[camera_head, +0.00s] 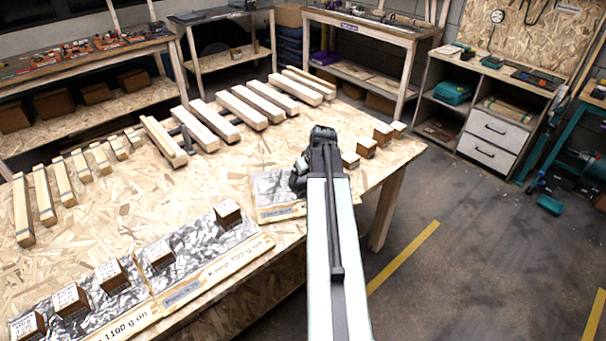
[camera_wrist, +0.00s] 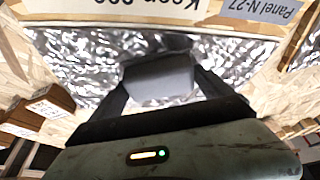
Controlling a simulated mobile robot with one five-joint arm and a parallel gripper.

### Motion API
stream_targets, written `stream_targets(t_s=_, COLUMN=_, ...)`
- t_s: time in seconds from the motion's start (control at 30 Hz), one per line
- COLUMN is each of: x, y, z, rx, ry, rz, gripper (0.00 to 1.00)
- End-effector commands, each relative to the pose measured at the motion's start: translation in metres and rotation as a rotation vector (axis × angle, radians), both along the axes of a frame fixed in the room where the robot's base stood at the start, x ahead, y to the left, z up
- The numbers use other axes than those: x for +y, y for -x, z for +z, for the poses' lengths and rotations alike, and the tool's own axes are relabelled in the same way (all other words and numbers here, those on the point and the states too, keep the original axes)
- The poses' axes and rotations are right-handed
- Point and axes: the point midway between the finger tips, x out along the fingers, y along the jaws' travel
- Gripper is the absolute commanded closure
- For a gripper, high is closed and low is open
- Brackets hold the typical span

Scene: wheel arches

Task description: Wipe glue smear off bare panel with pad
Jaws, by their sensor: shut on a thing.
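My gripper (camera_head: 299,178) is at the right side of the wooden table, over a silver, crinkled panel (camera_head: 268,186) with a label strip along its front edge. In the wrist view its two dark fingers are shut on a grey pad (camera_wrist: 158,82). The pad is over the silver panel (camera_wrist: 75,50); I cannot tell whether it touches the surface. No glue smear can be made out clearly; the pad, fingers and arm hide part of this panel. Other silver panels (camera_head: 205,242) at the front left carry small wooden blocks.
Several small wooden blocks (camera_head: 366,147) stand along the table's right edge, close to my arm; blocks (camera_wrist: 50,100) show at the left in the wrist view. Rows of wooden bars (camera_head: 243,107) lie at the back of the table (camera_head: 120,200). The floor (camera_head: 470,240) at right is open.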

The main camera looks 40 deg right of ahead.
Motion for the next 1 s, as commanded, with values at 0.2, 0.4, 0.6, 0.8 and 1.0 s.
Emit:
stream_targets(t_s=0.2, x=0.003, y=0.004, z=0.000, rx=0.001, ry=-0.001, rz=0.000, gripper=0.42)
stream_targets(t_s=0.4, x=0.015, y=-0.003, z=0.001, rx=-0.001, ry=0.000, rz=0.002, gripper=0.42)
stream_targets(t_s=0.6, x=0.020, y=-0.007, z=0.002, rx=-0.002, ry=0.000, rz=-0.001, gripper=0.42)
stream_targets(t_s=0.8, x=0.014, y=-0.016, z=0.001, rx=-0.002, ry=0.000, rz=0.000, gripper=0.42)
stream_targets(t_s=1.0, x=0.004, y=-0.035, z=-0.001, rx=-0.002, ry=0.000, rz=0.000, gripper=0.42)
